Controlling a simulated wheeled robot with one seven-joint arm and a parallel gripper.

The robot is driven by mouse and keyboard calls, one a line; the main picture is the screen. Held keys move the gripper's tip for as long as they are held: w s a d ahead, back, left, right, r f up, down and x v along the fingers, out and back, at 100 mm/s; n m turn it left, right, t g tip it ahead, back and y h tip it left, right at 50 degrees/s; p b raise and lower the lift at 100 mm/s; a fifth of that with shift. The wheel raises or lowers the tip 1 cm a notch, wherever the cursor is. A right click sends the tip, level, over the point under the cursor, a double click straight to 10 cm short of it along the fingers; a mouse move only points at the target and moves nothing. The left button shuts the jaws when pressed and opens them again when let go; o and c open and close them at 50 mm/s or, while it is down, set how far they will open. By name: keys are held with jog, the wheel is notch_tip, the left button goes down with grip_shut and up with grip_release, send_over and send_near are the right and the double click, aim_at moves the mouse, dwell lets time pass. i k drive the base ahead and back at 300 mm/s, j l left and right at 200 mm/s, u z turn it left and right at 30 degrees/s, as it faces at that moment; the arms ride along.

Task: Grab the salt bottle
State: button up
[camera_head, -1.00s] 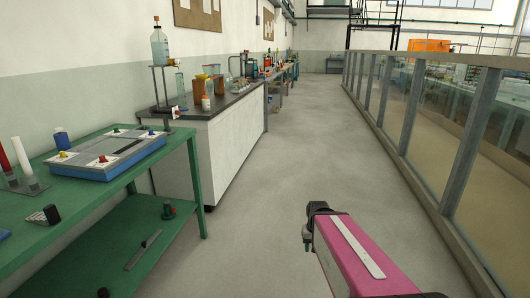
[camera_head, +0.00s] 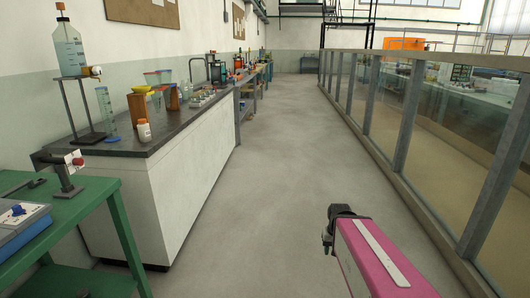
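A small white bottle (camera_head: 144,131) stands upright near the front edge of the dark worktop (camera_head: 174,130), on the left of the head view. It may be the salt bottle, but any label is too small to read. My arm, with a pink link, comes in at the bottom right. Its dark end, my gripper (camera_head: 339,224), is over the floor of the aisle, well to the right of the bottle and apart from it. The fingers cannot be made out, so its opening does not show.
A large clear bottle (camera_head: 68,47) sits on a stand left of the small bottle. A clear graduated cylinder (camera_head: 106,109) and brown holders are close by. A green table (camera_head: 75,207) is at the near left. The glass flume (camera_head: 430,115) lines the right. The aisle floor (camera_head: 270,170) is clear.

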aim_at(183, 89)
jog(key=i, duration=3.5)
jog(key=u, duration=0.05)
